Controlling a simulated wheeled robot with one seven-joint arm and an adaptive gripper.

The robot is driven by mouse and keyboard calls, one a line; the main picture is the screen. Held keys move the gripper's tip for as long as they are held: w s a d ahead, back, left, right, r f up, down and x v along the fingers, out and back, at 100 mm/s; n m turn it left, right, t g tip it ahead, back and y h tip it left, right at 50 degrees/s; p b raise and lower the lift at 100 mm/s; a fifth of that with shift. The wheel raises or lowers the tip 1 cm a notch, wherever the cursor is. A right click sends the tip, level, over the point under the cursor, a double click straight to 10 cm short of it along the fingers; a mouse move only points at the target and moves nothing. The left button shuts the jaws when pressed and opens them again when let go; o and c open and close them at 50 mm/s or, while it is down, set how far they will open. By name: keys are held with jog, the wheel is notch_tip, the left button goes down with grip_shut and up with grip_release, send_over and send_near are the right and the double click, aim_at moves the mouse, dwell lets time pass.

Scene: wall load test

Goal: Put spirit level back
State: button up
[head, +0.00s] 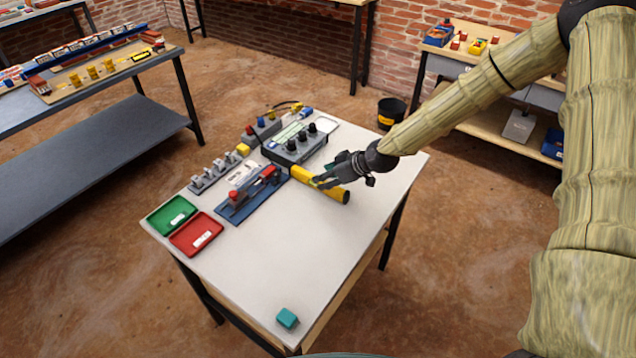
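A yellow bar with a dark end, which looks like the spirit level (335,191), is at the middle of the white-topped table (310,255). It runs from beside the blue-based fixture toward the lower right. My gripper (319,182) is at the bar, with its dark fingers over the middle of it and hiding part of it. I cannot tell whether the fingers are closed on the bar or only around it. I also cannot tell whether the bar rests on the table or is slightly raised.
Left of the bar stands a blue-based fixture (250,196) with red parts. Green (172,215) and red (197,234) trays lie at the left edge. A grey box with black knobs (294,150) stands behind. A teal block (287,318) is at the front corner. The front right tabletop is clear.

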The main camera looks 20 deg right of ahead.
jog(key=shift+w+f, duration=0.1)
jog(key=shift+p+x, duration=0.9)
jog(key=shift+x, duration=1.55)
jog(key=shift+w, duration=0.1)
grip_shut()
